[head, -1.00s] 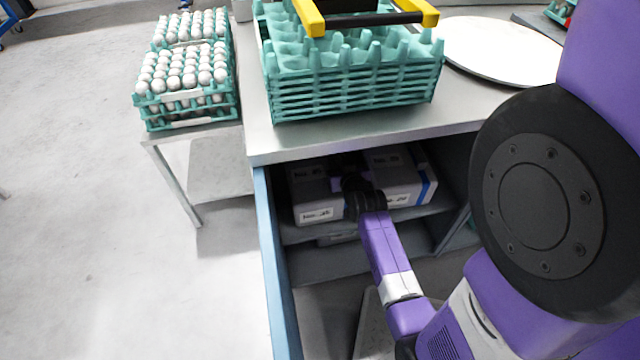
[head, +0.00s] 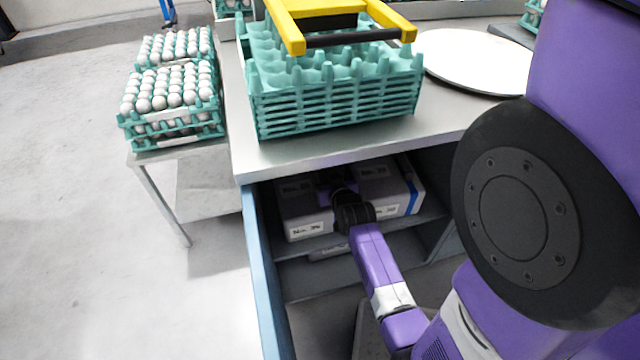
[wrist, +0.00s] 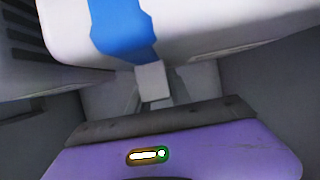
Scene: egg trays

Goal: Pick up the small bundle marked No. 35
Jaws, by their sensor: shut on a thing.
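My gripper (head: 334,184) reaches into the open cabinet under the table. Its fingers are mostly hidden in the head view. Pale bundles lie on the cabinet shelf, a left one (head: 296,212) and a right one (head: 398,192) with a blue band at its right end. Both have white front labels, too blurred to read surely, so I cannot tell which is No. 35. In the wrist view a white bundle (wrist: 215,25) with a blue band (wrist: 122,30) is close above my fingers (wrist: 152,82). My gripper is shut on a banded bundle; the contact itself is unclear.
The table (head: 300,152) above carries stacked teal egg trays (head: 340,108) and a round white board (head: 478,62). A blue cabinet side (head: 262,280) stands left of my arm. A lower shelf (head: 320,275) is below the bundles. Trays of eggs (head: 170,105) stand on a low side table.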

